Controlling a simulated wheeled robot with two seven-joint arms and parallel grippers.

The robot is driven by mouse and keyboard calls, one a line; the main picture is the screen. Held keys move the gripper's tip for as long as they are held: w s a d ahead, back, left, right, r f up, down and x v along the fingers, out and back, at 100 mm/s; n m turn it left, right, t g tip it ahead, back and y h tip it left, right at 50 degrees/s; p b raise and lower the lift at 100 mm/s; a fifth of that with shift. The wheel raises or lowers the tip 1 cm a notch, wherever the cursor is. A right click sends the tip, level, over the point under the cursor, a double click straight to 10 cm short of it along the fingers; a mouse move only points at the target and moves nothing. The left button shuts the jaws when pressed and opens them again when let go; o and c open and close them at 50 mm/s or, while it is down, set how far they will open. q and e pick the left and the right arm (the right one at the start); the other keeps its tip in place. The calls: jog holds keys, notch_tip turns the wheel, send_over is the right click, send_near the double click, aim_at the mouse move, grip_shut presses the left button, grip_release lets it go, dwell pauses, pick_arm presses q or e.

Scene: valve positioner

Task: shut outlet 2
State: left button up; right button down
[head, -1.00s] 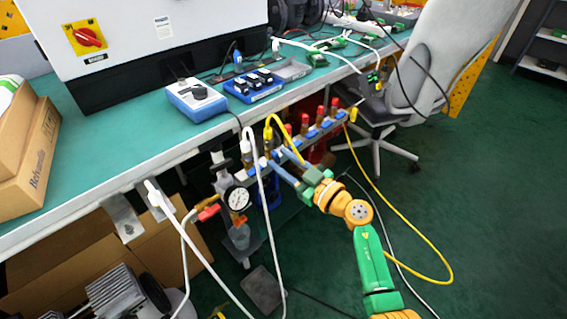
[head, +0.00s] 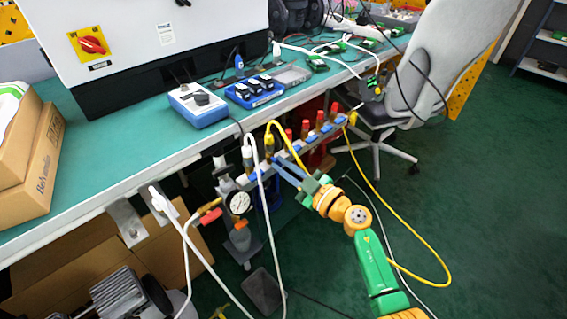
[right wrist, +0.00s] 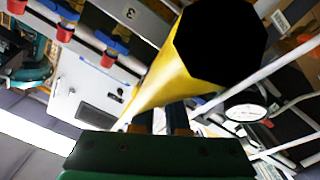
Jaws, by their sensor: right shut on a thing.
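The outlet manifold (head: 312,139) hangs below the bench edge, with a row of blue handles and several red-capped outlets. A white hose is on its near-end outlet (head: 247,153). A yellow hose (head: 270,127) is on the outlet beside it, second from that end, which I take as outlet 2 (head: 268,147). My right gripper (head: 276,163) reaches in from the lower right, its fingers close together at the base of that outlet. In the right wrist view the yellow hose (right wrist: 165,78) covers the fingertips, so the gripped part, probably the blue handle, is hidden. My left gripper is not in view.
A pressure gauge (head: 239,202) with a red handle (head: 212,215) is left of the fingers. The white hose (head: 266,210) hangs close by. The yellow hose loops over the floor at right. A chair (head: 435,75) stands behind the manifold. Open green floor lies at lower right.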

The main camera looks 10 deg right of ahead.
jog(key=shift+n, duration=1)
jog(key=n, duration=0.3)
jog(key=shift+f+n+p, duration=0.1)
jog(key=shift+n+p, duration=0.2)
pick_arm(q)
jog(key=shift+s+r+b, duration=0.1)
jog(key=shift+b, duration=0.25)
pick_arm(e)
jog(key=shift+s+f+n, duration=0.1)
jog(key=shift+n, duration=2.9)
jog(key=shift+a+n, duration=0.1)
jog(key=shift+n, duration=0.2)
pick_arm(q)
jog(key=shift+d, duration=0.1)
pick_arm(e)
jog(key=c, duration=0.9)
grip_release()
